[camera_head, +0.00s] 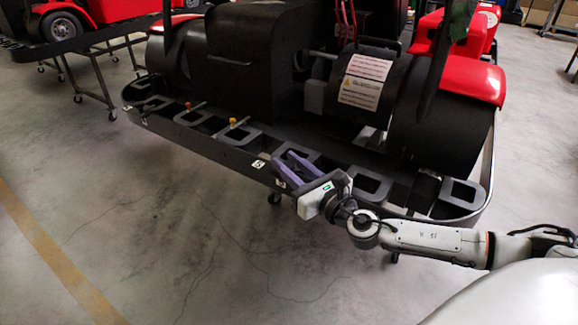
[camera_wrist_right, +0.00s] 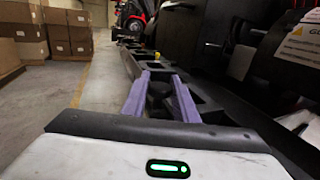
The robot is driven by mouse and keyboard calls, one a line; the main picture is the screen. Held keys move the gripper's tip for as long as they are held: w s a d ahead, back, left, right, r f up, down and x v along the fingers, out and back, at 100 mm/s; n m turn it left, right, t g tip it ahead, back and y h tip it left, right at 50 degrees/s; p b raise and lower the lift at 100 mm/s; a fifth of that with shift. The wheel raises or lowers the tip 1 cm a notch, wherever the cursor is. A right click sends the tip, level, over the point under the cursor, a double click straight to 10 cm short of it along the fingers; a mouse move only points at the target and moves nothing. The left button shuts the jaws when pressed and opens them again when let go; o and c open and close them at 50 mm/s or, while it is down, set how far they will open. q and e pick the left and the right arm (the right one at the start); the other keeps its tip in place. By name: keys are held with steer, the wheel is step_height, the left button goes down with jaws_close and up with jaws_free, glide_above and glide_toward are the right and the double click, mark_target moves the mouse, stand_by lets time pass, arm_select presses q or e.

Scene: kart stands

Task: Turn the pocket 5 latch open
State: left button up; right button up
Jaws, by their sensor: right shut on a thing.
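My right gripper (camera_head: 283,164) reaches in from the right to the front edge of the kart's black bumper rail (camera_head: 215,141). Its two purple fingers are around a small dark part, which I take to be the pocket 5 latch; it shows between the fingers in the right wrist view (camera_wrist_right: 158,91). The fingers and gripper body hide most of this latch in the head view, so its turn angle cannot be told. A white label (camera_head: 258,164) is on the rail just left of the fingertips. My left gripper is not in view.
A yellow-topped knob (camera_head: 234,121) and an orange-topped one (camera_head: 188,105) stand on the rail farther left. Open dark pockets (camera_head: 372,188) line the rail. The black kart body rises behind it. The concrete floor (camera_head: 130,215) in front is clear. Cardboard boxes (camera_wrist_right: 68,32) stand far off.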

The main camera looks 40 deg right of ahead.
steer(key=o, duration=1)
steer(key=s, duration=1)
steer(key=shift+s+b, duration=0.2)
steer(key=shift+b, duration=0.2)
steer(key=shift+d, duration=0.1)
